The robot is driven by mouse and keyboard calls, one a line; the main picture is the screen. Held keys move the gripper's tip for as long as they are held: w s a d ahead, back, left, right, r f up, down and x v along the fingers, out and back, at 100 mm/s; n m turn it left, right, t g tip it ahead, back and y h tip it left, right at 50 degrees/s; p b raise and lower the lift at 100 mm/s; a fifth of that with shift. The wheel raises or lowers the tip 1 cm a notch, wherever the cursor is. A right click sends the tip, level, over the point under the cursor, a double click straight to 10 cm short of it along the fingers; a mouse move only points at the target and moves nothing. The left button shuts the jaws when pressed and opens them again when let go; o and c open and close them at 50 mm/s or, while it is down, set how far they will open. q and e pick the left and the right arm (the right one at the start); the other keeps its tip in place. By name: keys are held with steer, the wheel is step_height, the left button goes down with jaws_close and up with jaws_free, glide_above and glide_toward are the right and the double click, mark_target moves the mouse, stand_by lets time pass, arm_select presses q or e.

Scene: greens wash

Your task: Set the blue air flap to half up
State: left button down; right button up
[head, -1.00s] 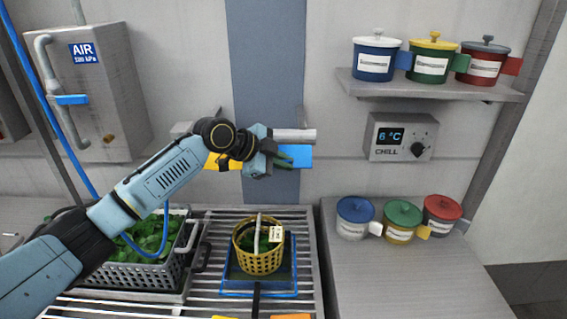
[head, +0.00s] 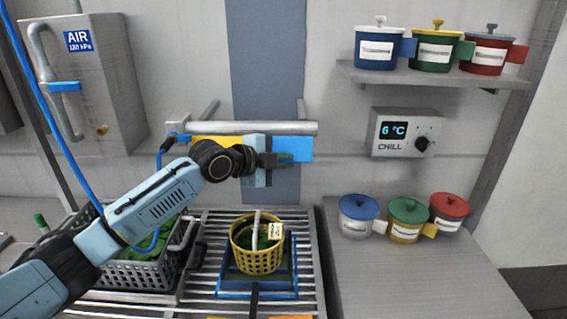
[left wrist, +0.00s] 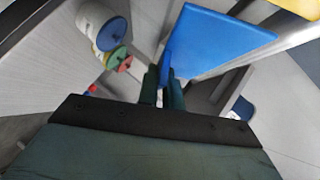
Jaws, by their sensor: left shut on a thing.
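The blue air flap (head: 298,147) hangs under the right end of a grey horizontal bar (head: 250,128) on the back wall. My left gripper (head: 284,160) is at the flap's lower edge, its fingers pointing right. In the left wrist view the blue flap (left wrist: 218,42) is a large blue plate above the dark fingers (left wrist: 164,90), which are shut on its near edge. A yellow flap (head: 220,141) hangs on the same bar to the left, partly hidden by my arm. My right gripper is not in view.
Below stands a slatted rack with a yellow basket (head: 256,262) on a blue-edged tray and a grey crate (head: 135,275) of greens. Lidded pots stand on the right counter (head: 400,280) and the shelf (head: 430,76). A chill box (head: 405,132) is on the wall.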

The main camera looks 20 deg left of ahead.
arm_select(q)
steer(key=c, duration=1.6)
jaws_free()
steer(key=shift+o, duration=0.2)
steer(key=v, duration=1.3)
steer(key=shift+s, duration=0.2)
